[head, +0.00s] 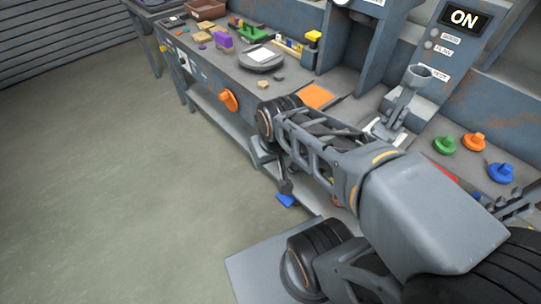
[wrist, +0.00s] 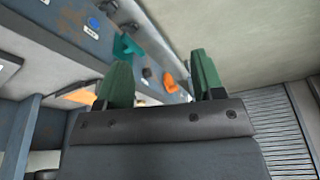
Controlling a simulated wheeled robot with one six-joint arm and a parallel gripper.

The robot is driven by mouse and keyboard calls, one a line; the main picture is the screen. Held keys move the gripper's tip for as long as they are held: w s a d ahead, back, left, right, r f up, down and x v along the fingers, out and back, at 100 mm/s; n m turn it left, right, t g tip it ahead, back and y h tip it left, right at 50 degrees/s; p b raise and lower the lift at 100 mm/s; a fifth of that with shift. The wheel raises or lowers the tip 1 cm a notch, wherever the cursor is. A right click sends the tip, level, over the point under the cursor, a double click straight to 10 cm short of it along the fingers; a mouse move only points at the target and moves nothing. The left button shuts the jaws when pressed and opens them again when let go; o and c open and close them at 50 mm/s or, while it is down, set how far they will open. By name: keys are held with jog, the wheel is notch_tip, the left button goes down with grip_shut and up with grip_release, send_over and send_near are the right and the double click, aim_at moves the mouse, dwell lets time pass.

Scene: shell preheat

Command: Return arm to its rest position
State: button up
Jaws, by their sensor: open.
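My arm (head: 330,150) reaches from the lower right of the head view to beside the workbench's front edge. It bends down at its far end, where the gripper is mostly hidden by the arm. In the wrist view my gripper (wrist: 162,82) shows two green fingers standing well apart. Nothing is between them. Behind the fingers the wrist view shows the bench front, with a teal knob (wrist: 127,48) and an orange knob (wrist: 168,83).
The workbench (head: 272,88) carries a round grey scale (head: 261,61), a purple block (head: 223,40) and an upright grey funnel-like piece (head: 408,92). An orange knob (head: 228,99) juts from its front. The floor (head: 110,170) at left is clear.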

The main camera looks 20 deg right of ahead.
notch_tip(320, 180, up, 10)
jog(key=p, duration=0.8)
jog(key=shift+s+t+p, duration=0.15)
jog(key=shift+t+p, duration=0.15)
jog(key=shift+p, duration=0.1)
jog(key=shift+a, duration=0.1)
